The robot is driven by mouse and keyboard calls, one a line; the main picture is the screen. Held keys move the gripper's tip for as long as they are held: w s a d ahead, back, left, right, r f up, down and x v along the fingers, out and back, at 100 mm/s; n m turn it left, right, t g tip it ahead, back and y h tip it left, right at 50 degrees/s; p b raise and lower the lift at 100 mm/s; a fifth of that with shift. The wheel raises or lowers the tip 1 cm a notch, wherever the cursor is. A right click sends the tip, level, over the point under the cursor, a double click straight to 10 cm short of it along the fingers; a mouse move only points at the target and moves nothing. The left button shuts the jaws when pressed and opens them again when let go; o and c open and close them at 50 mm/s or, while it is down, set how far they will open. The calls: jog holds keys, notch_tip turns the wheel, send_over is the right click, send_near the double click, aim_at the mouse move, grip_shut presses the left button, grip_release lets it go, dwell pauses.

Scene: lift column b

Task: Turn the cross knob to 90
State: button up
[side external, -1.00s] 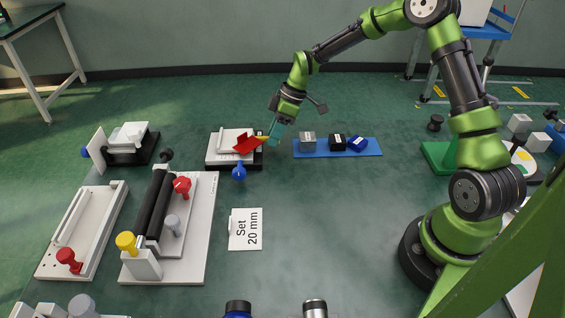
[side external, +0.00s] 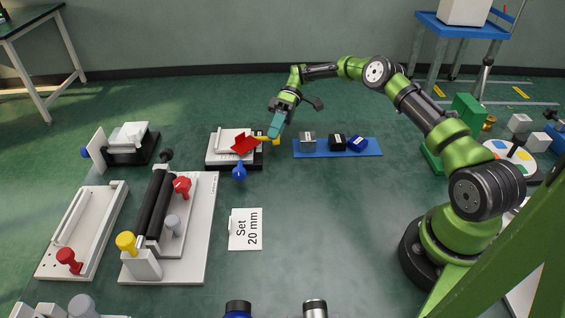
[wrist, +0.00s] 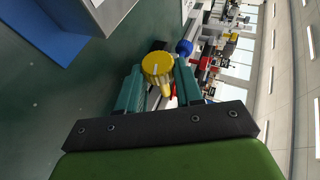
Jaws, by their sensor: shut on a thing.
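A yellow knob (wrist: 157,66) with a round face, a pale pointer line and a stubby arm sits between my teal fingers in the wrist view; I take it for the cross knob. My gripper (wrist: 160,80) is shut on it. In the side external view my gripper (side external: 276,130) reaches down at the right end of a white and black device (side external: 222,152). Small yellow parts of the knob (side external: 276,141) show beside the fingertips. The rest is hidden by the fingers. The angle it points to cannot be read.
A blue mat (side external: 368,153) with several small blocks lies close to the right. A "Set 20 mm" card (side external: 245,229) lies nearer.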

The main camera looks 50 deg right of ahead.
jog(key=shift+d+f+g+y, duration=0.1)
jog(key=shift+f+g+y, duration=0.15)
jog(key=shift+y, duration=0.35)
jog(key=shift+g, duration=0.25)
jog(key=o, duration=1)
jog(key=shift+r, duration=0.1)
jog(key=shift+o, duration=0.2)
jog(key=shift+r, duration=0.1)
